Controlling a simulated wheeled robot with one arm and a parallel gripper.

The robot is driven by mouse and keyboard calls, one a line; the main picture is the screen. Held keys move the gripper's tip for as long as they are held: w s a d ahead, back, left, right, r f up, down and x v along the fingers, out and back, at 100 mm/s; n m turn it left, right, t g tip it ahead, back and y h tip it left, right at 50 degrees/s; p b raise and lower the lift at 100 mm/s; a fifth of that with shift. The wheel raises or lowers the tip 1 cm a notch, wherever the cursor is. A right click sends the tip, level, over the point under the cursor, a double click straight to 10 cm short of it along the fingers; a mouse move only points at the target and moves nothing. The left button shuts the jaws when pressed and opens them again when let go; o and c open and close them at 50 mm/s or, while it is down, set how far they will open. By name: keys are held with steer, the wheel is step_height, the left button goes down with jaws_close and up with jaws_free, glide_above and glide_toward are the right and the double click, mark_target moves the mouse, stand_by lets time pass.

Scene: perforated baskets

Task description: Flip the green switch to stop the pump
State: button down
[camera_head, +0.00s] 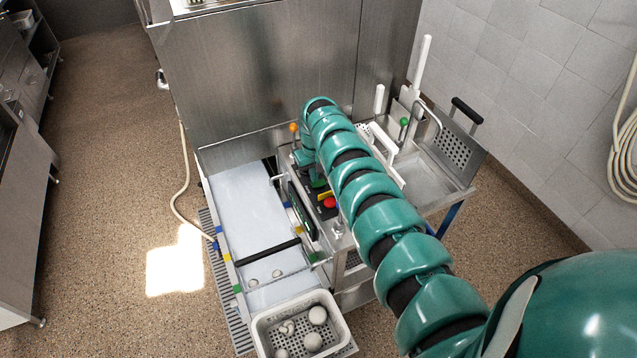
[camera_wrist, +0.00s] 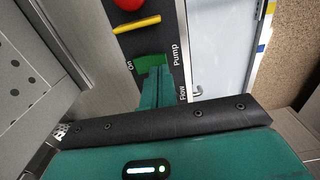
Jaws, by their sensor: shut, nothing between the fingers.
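The green switch (camera_wrist: 150,62) shows in the wrist view on a dark control panel (camera_wrist: 185,32), between the words "On" and "Pump". My gripper (camera_wrist: 170,75) is shut and empty; its green fingers reach the right end of the switch and hide part of it. I cannot tell whether they touch it. In the head view my green arm reaches over the panel and hides most of the switch area.
A yellow lever (camera_wrist: 137,24) and a red button (camera_wrist: 127,4) sit beside the switch; the red button also shows in the head view (camera_head: 330,202).

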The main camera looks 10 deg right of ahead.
mark_target(315, 184)
steer(key=shift+f+b, duration=1)
stand_by(0.8)
step_height(315, 184, up, 7)
steer(key=p, duration=0.6)
steer(key=shift+r+p, duration=0.1)
steer(key=shift+p, duration=0.25)
stand_by(0.3)
